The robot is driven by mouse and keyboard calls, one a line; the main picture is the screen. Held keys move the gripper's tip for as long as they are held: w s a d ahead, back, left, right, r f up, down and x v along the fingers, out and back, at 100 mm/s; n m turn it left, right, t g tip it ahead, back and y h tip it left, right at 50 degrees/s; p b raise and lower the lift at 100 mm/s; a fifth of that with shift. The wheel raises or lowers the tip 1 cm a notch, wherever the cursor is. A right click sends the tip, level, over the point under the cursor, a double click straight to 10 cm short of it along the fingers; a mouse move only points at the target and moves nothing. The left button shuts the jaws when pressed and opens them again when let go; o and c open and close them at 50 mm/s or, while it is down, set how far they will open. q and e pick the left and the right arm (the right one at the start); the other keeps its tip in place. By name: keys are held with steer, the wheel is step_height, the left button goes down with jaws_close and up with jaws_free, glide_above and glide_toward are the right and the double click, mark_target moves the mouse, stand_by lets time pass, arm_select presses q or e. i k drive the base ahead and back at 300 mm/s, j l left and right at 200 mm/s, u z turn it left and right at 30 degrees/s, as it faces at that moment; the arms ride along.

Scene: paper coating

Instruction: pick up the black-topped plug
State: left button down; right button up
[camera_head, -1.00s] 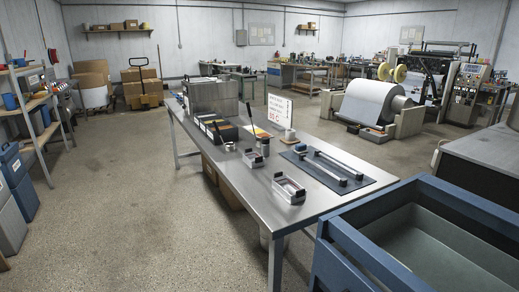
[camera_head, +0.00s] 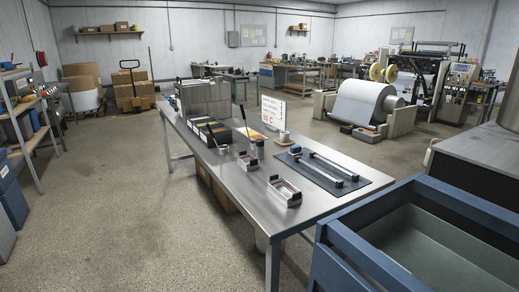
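A small dark-topped upright piece (camera_head: 260,149) stands on the steel table (camera_head: 236,180), right of a small metal tray (camera_head: 247,161). It may be the black-topped plug, but it is too small to be sure. Another small piece with a dark blue top (camera_head: 295,150) stands at the back left corner of the dark mat (camera_head: 322,178). Two bars with black ends (camera_head: 334,166) lie on that mat. Neither of my grippers shows in the head view.
A box of coloured cards (camera_head: 212,131), a white sign (camera_head: 272,112) and a metal case (camera_head: 205,99) stand farther back. A large blue bin (camera_head: 347,262) fills the lower right. Open floor lies left of the table.

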mark_target(260, 143)
steer(key=i+j+z, duration=0.1)
steer(key=i+j, duration=0.9)
steer(key=j, duration=0.25)
steer(key=i+z, duration=0.05)
